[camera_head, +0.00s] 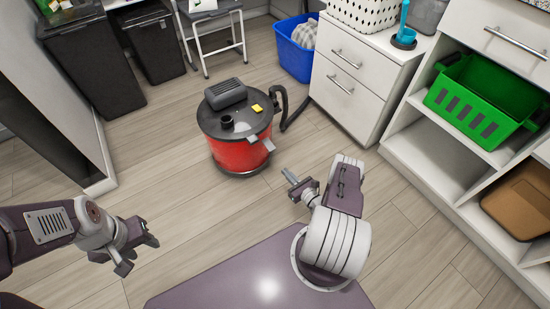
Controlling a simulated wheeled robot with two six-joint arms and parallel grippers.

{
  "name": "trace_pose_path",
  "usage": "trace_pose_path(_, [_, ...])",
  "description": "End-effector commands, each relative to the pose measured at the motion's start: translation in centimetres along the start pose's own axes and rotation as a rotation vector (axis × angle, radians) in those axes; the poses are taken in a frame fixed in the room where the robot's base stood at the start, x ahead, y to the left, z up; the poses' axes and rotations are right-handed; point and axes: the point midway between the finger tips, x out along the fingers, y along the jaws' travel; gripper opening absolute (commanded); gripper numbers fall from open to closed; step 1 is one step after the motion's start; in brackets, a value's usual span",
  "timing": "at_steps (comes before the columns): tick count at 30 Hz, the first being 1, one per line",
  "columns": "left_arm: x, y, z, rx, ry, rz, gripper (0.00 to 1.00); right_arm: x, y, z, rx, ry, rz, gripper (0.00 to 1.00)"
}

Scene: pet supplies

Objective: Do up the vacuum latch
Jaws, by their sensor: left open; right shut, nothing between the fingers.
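The vacuum (241,151) is a red canister with a dark lid, standing on the floor ahead of me. A light grey latch (262,141) sticks out from the front right of its rim, and seems swung outward from the body. A yellow piece (257,108) sits on the lid. My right gripper (288,177) is shut and empty, in front of the vacuum and to its right, apart from the latch. My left gripper (138,257) is open and empty at the lower left, well away from the vacuum.
A black hose (297,112) curves behind the vacuum toward white drawers (352,88). A blue bin (296,52) stands behind. Shelves at right hold a green basket (485,100). Black bins (95,66) and a small stool (211,24) stand at back left. Floor around the vacuum's front is clear.

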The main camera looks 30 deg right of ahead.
Motion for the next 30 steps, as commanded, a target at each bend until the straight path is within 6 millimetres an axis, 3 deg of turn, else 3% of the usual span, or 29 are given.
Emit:
trace_pose_path(5, [1.1, 0.0, 0.1, 0.000, 0.000, 0.000, 0.43, 1.6, 0.1, -0.3, -0.003, -0.001, 0.005, 0.00])
trace_pose_path(17, [6.2, -0.1, 0.7, 0.000, 0.000, 0.000, 0.43, 10.2, 0.1, -0.6, -0.004, -0.004, 0.004, 0.00])
trace_pose_path(21, [5.7, -0.1, 0.6, 0.000, 0.000, 0.000, 0.43, 9.4, -0.1, 2.2, 0.000, 0.000, 0.000, 0.00])
trace_pose_path(30, [5.9, -0.1, 0.6, 0.000, 0.000, 0.000, 0.43, 8.7, 0.0, 3.8, 0.000, 0.000, 0.001, 0.00])
